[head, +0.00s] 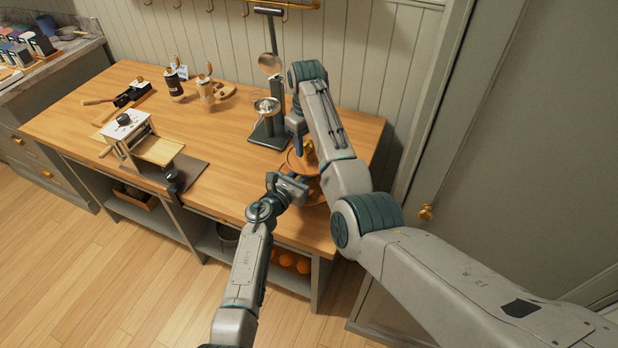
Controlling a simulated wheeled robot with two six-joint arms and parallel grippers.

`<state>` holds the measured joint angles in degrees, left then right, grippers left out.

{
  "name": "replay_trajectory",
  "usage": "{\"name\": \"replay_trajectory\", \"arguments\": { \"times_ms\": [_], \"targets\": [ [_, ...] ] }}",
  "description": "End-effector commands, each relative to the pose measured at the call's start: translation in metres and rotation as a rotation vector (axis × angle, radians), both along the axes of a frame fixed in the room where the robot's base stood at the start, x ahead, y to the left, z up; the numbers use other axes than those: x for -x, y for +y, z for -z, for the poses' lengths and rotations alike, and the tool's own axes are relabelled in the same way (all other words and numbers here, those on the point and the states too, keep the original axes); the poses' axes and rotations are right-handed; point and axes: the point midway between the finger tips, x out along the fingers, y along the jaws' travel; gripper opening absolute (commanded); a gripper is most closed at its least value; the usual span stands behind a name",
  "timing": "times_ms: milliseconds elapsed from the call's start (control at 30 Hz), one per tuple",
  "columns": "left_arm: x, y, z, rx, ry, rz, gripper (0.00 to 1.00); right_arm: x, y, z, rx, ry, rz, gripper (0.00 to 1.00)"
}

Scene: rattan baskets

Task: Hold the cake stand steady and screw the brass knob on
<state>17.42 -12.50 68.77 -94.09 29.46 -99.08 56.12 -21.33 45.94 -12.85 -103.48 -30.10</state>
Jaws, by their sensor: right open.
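The cake stand (292,163) is at the right end of the wooden workbench, with a round brown wooden tier showing. My arms cover much of it. A brass piece, seemingly the knob (308,150), shows at its top. My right gripper (301,138) is open and points down at the top of the stand, right beside the brass piece. I cannot tell whether it touches it. My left gripper (292,187) is low at the stand's near left side, by its lower part. Its fingers are too hidden to tell whether they hold the stand.
A white-topped device (127,125) and a dark mat (187,172) lie left. Grinders (173,82) stand at the back. The workbench (225,135) is clear in its middle. A cabinet door is right.

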Motion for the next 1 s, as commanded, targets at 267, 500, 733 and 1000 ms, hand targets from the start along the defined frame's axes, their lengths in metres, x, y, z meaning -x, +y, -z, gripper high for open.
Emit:
{"name": "replay_trajectory", "arguments": {
  "times_ms": [267,500,733,1000],
  "targets": [
    [0.0014,0.0001,0.0036,-0.001,0.005,0.001,0.00,0.0008,-0.0001,0.0120,0.001,0.004,0.000,0.47],
    [0.0013,0.0002,0.0037,-0.001,0.005,0.001,0.00,0.0007,-0.0002,0.0116,0.001,0.004,0.000,0.32],
    [0.0012,0.0001,0.0038,-0.002,0.006,0.001,0.00,0.0011,0.0005,0.0116,0.000,0.004,0.003,0.02],
    [0.0012,0.0000,0.0038,-0.002,0.006,0.000,0.00,0.0014,0.0009,0.0116,0.000,0.006,0.008,0.49]
  ]
}}
